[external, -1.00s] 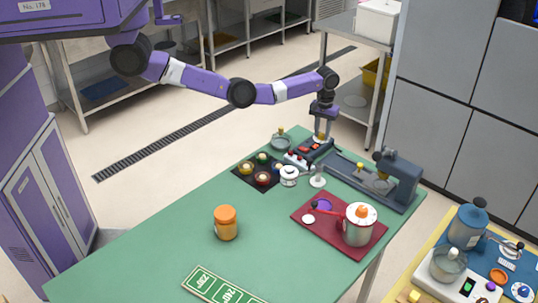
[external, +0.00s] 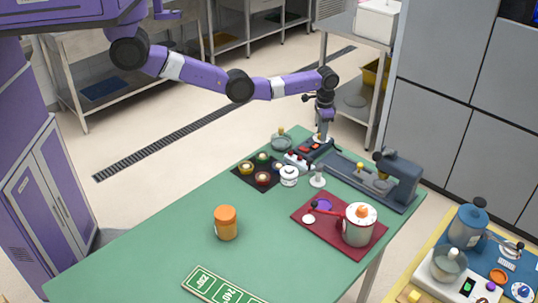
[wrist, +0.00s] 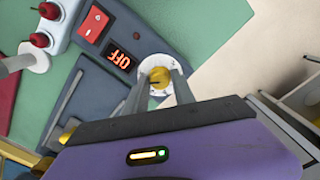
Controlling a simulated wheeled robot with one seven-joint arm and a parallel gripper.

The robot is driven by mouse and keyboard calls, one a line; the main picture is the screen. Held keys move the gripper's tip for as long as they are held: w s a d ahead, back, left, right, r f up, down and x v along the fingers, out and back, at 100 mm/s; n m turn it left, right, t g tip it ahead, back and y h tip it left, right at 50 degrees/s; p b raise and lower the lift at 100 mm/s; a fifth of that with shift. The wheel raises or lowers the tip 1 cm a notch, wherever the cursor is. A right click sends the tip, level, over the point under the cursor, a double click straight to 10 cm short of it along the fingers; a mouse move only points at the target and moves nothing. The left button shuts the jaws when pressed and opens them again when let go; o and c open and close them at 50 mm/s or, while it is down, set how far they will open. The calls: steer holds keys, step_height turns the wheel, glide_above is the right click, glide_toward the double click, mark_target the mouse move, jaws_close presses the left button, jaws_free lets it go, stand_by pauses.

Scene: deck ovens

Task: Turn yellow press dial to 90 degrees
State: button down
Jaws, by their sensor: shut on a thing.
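The yellow press dial (wrist: 159,77) sits on a round white dial plate (wrist: 153,63) at the corner of the dark grey press base. My gripper (wrist: 160,88) reaches down over it, with its two fingers on either side of the yellow knob, shut on it. In the external view my gripper (external: 322,138) stands at the far end of the press (external: 350,172), and its fingers hide most of the dial.
A white block with red knobs (wrist: 47,26) stands close to the press. On the green table (external: 170,225) are a dark mat with several coloured pieces, an orange jar (external: 225,222) and a red tray (external: 300,225) with a pot (external: 357,228).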

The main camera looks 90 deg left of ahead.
steer(key=shift+m, duration=1)
steer(key=shift+r, duration=0.1)
steer(key=c, duration=1.1)
jaws_free()
steer(key=shift+o, duration=0.2)
steer(key=shift+r, duration=3.85)
